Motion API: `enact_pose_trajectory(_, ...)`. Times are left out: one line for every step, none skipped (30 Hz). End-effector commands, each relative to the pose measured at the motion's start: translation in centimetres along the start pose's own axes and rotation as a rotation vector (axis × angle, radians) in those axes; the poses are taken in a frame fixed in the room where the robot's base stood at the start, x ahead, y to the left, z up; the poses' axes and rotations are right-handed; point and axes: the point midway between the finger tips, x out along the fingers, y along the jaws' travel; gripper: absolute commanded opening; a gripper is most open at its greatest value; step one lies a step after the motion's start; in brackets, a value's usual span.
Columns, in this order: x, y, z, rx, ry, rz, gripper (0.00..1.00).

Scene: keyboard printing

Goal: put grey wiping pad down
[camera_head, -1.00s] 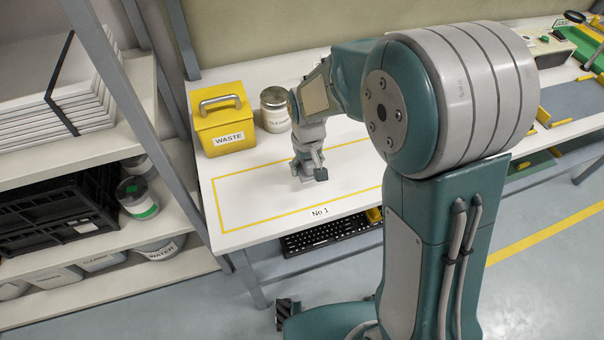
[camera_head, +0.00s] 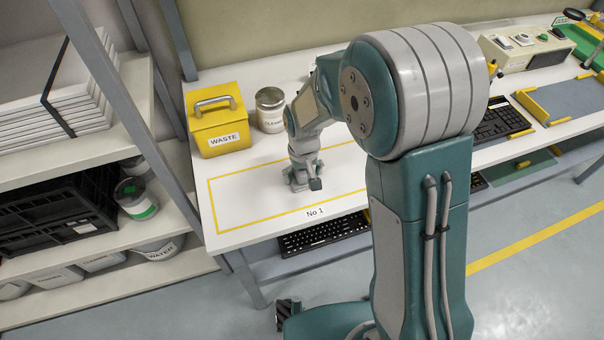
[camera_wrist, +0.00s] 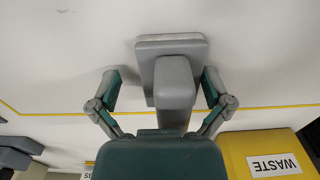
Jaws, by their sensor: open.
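The grey wiping pad (camera_wrist: 150,46) lies flat against the white tabletop in the wrist view, with its raised grey handle (camera_wrist: 175,82) toward me. My gripper (camera_wrist: 162,88) is open, with one finger on each side of the handle. The left finger stands clear of it; the right one is close beside it, and I cannot tell whether it touches. In the head view my gripper (camera_head: 303,184) is low over the table inside the yellow-outlined area marked No 1 (camera_head: 250,205). The pad is hard to make out there beneath the gripper.
A yellow WASTE box (camera_head: 218,122) and a metal can (camera_head: 270,112) stand behind the marked area. A black keyboard (camera_head: 325,237) lies below the table's front edge. Another keyboard (camera_head: 500,124) and a control box (camera_head: 525,48) are at the right. The marked area's left part is bare.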

Motion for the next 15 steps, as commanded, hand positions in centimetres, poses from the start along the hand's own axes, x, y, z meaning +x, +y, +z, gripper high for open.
enact_pose_trajectory(0.0, -0.1, 0.0, -0.002, 0.000, 0.001, 1.00)
enact_pose_trajectory(0.0, -0.1, 0.0, -0.002, -0.001, 0.001, 1.00)
enact_pose_trajectory(0.0, -0.1, 0.0, -0.002, -0.001, 0.001, 1.00)
enact_pose_trajectory(0.0, -0.1, 0.0, -0.002, -0.001, 0.001, 1.00)
enact_pose_trajectory(0.0, -0.1, 0.0, -0.002, 0.000, 0.001, 1.00)
enact_pose_trajectory(-0.1, -0.1, 0.0, -0.002, 0.000, 0.001, 1.00)
enact_pose_trajectory(-0.2, -0.1, 0.0, -0.002, 0.000, 0.001, 1.00)
enact_pose_trajectory(-0.4, -0.1, -0.1, -0.002, 0.001, 0.001, 1.00)
enact_pose_trajectory(-0.8, -0.1, -0.1, -0.002, 0.002, 0.001, 1.00)
enact_pose_trajectory(-1.2, -0.1, -0.1, -0.001, 0.003, 0.001, 1.00)
enact_pose_trajectory(-1.7, -0.1, -0.1, -0.001, 0.004, 0.001, 1.00)
enact_pose_trajectory(-2.4, -0.1, -0.1, -0.001, 0.004, 0.000, 1.00)
enact_pose_trajectory(-3.0, 0.0, -0.1, -0.001, 0.006, 0.000, 1.00)
enact_pose_trajectory(-3.7, 0.0, -0.1, -0.001, 0.006, 0.000, 1.00)
enact_pose_trajectory(-4.6, 0.0, -0.1, -0.001, 0.007, -0.001, 1.00)
